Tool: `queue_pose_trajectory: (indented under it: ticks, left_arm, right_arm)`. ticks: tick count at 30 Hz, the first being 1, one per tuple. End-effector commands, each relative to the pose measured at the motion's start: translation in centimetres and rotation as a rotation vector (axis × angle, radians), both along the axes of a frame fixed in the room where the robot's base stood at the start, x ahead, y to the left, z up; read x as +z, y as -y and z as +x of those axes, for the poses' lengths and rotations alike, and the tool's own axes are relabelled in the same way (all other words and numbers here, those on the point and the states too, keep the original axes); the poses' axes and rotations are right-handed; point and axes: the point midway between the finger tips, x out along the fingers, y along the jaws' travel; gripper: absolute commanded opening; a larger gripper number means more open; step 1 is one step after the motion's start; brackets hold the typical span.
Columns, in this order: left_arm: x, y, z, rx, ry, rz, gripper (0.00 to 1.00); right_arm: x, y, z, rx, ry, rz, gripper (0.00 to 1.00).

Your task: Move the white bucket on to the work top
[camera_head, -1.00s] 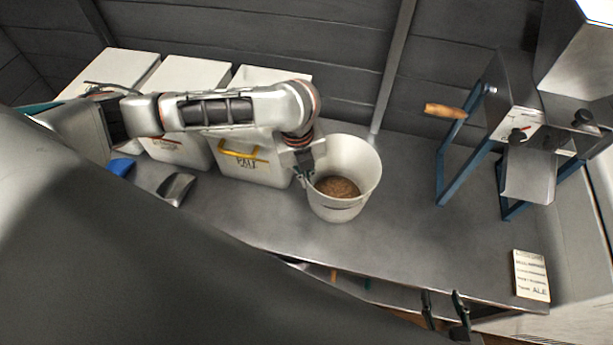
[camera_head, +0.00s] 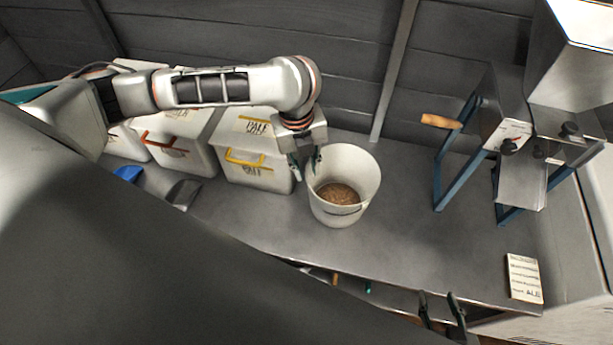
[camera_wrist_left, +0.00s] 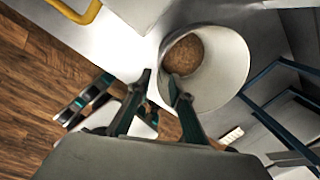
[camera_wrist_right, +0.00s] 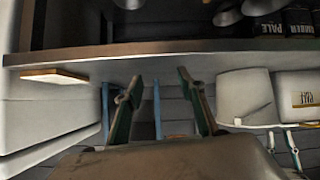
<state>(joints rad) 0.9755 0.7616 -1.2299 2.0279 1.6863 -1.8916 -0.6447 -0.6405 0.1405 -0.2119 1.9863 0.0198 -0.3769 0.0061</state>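The white bucket (camera_head: 342,208) stands upright on the grey metal work top (camera_head: 415,240), with brown grain in its bottom. It also shows in the left wrist view (camera_wrist_left: 225,88) and, upside down, in the right wrist view (camera_wrist_right: 243,92). My left gripper (camera_head: 305,163) is at the bucket's left side, near its rim. Its fingers (camera_wrist_left: 160,80) are apart with nothing seen between them; whether one touches the bucket is unclear. My right gripper (camera_head: 441,300) is open and empty, by the front edge of the work top. Its spread fingers show in the right wrist view (camera_wrist_right: 160,82).
White bins with coloured handles, one marked PALE (camera_head: 256,172), stand left of the bucket. A metal scoop (camera_head: 182,193) lies before them. A mill on a blue stand (camera_head: 455,160) is at right. A card (camera_head: 523,277) lies at the front right. Work top between bucket and mill is clear.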

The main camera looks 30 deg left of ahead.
Motion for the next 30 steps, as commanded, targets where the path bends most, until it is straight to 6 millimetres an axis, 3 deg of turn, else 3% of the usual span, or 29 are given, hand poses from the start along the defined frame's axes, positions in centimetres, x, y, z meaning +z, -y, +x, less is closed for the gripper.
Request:
queue_pose_trajectory:
  ticks: [1,3,9,26,30]
  left_arm:
    - [1.4,-0.1,0.1,-0.001,0.007,0.000,0.21]
    - [2.3,-0.1,-0.1,-0.002,0.003,0.000,0.21]
    - [3.8,-0.3,-0.3,0.000,0.000,0.000,0.21]
    - [3.9,-0.3,-0.3,-0.001,-0.001,0.000,0.21]
    - [3.5,0.5,-0.5,0.003,0.007,-0.015,0.21]
  right_arm:
    - [0.2,-0.1,-0.2,0.000,-0.005,0.003,0.39]
    - [0.1,-0.1,-0.6,-0.001,-0.014,0.006,0.39]
    - [0.3,-0.1,-0.8,-0.003,-0.017,0.009,0.39]
    - [0.5,0.0,-0.5,-0.004,-0.013,0.008,0.39]
    - [0.6,0.0,-0.4,-0.005,-0.010,0.008,0.39]
